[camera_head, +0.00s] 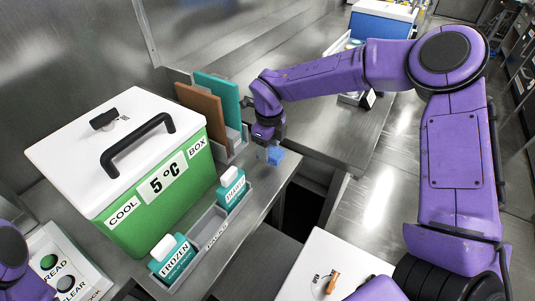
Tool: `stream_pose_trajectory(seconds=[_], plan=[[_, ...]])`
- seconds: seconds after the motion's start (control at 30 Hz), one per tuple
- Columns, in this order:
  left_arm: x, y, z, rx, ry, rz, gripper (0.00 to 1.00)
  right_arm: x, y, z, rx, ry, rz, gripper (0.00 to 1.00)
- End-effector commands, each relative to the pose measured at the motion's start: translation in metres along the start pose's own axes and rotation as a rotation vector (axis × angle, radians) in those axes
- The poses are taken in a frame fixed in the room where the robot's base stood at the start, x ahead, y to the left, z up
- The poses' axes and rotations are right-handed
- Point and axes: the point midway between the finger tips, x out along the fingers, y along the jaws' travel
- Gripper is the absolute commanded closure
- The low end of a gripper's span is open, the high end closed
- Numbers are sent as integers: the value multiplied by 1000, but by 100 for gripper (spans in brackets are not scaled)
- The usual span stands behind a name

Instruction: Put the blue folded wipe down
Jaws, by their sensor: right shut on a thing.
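The blue folded wipe (276,156) is small and sits at the tip of my right gripper (268,152), close to the right end of the steel counter (262,189). My right gripper points down and is shut on the wipe. I cannot tell whether the wipe touches the counter. My left arm shows only as a purple part at the lower left edge; its gripper is out of view.
A green cool box (178,198) with a white lid stands at the left. A rack holding teal and brown boards (217,97) is just left of my right gripper. A dark gap lies right of the counter.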

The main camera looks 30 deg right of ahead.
Motion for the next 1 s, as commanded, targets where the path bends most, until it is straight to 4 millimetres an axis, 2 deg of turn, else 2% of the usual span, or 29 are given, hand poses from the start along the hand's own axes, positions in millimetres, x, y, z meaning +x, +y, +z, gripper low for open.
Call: stream_pose_trajectory(seconds=[0.1,0.27,0.63,0.67,0.7,0.73,1.0], plan=[[-2,0,-1,0,0,0,62,15,-4,8,-3,3,0,72],[-3,0,-1,0,0,0,62,39,-3,7,-4,1,0,72],[0,0,0,0,0,0,62,44,-3,7,-2,-1,0,72],[-1,0,0,0,0,0,62,44,-3,7,-2,-1,0,42],[-1,0,-1,0,0,0,62,43,-3,7,-2,-1,0,28],[-1,0,-1,0,0,0,62,43,-3,7,-3,-1,0,22],[-2,0,-1,0,0,0,62,42,-4,7,-3,-1,-1,22]])
